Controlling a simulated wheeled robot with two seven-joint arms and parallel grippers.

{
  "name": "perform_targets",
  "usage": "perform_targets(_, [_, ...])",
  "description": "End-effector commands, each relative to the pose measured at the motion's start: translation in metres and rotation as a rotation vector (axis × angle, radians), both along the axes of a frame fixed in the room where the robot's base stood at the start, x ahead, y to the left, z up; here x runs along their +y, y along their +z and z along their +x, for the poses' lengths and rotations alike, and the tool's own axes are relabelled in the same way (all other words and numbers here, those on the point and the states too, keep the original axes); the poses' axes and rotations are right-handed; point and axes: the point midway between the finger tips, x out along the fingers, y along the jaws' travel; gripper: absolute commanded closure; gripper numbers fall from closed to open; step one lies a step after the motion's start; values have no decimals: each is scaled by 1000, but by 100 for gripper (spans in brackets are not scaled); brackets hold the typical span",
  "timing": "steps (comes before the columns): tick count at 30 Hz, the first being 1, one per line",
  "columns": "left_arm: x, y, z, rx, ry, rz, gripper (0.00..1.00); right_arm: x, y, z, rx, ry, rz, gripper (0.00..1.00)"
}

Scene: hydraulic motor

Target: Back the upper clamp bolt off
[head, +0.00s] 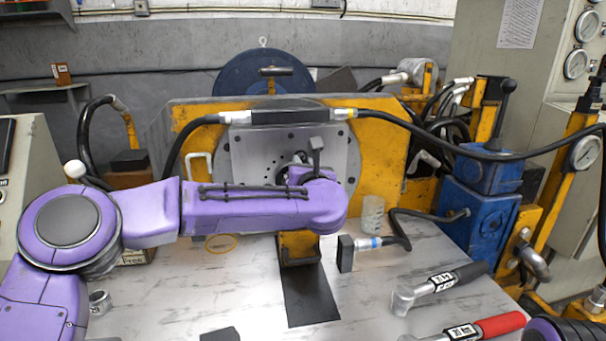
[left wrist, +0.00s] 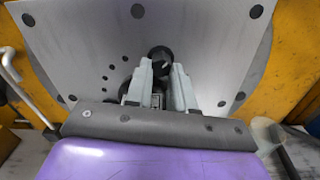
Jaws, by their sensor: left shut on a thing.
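In the left wrist view, the plate (left wrist: 90,45) fills the background. A black round bolt head (left wrist: 160,55), seemingly the upper clamp bolt, stands out from the plate's middle. My left gripper (left wrist: 161,78) is shut on it, one pale finger on each side. In the head view my left gripper (head: 298,160) reaches the plate's middle, mostly hidden by my purple forearm. Another dark round shape (left wrist: 125,90) lies lower left, partly covered by a finger. My right gripper is not in view.
The yellow frame (head: 386,150) surrounds the plate, with a black hose (head: 430,133) across its top. Two torque wrenches, one with a black grip (head: 445,285) and one red-handled (head: 490,326), lie on the bench at right.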

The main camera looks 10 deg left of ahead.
Motion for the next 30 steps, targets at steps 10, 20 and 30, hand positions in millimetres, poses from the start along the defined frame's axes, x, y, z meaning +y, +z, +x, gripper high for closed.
perform_targets(10, [1, 6, 1, -23, 1, -27, 100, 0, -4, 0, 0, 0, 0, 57])
perform_targets(20, [1, 5, 1, -21, 0, -26, 52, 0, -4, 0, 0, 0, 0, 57])
perform_targets(30, [-3, 2, -6, -16, -2, -25, 52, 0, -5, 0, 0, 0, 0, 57])
